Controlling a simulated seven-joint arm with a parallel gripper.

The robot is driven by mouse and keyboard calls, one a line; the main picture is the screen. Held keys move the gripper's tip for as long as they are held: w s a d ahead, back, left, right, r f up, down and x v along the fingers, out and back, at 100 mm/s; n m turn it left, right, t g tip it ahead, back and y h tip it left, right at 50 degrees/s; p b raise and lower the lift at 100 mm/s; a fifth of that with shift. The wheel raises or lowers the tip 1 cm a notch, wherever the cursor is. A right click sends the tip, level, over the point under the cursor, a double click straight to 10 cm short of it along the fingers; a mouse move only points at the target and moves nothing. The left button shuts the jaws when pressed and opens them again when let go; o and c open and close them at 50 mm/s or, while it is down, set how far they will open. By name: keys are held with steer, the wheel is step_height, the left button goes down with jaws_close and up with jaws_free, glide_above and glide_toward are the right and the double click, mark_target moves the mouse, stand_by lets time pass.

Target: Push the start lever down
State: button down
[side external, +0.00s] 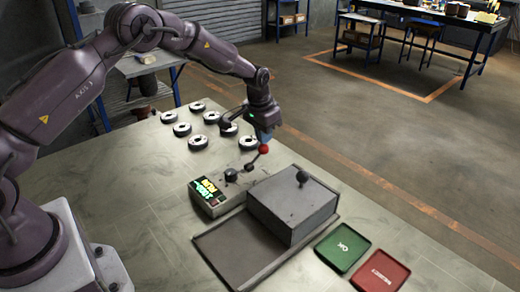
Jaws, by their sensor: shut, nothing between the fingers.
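The start lever has a red ball knob (264,149) on a dark, tilted stem (255,161) that rises from the right end of a grey control box (207,197). The box has a lit display with yellow and green text at its front. My gripper (265,138) points down just above the red knob and is shut with nothing in it. The fingertips appear to be at or very near the knob; I cannot tell whether they touch it.
A grey box with a black knob (302,177) stands right of the lever on a dark plate (222,252). A green tray (342,248) and a red tray (381,271) lie at the front right. Several flap discs (197,143) lie behind the control box.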

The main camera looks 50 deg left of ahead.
steer(key=shift+r, duration=3.15)
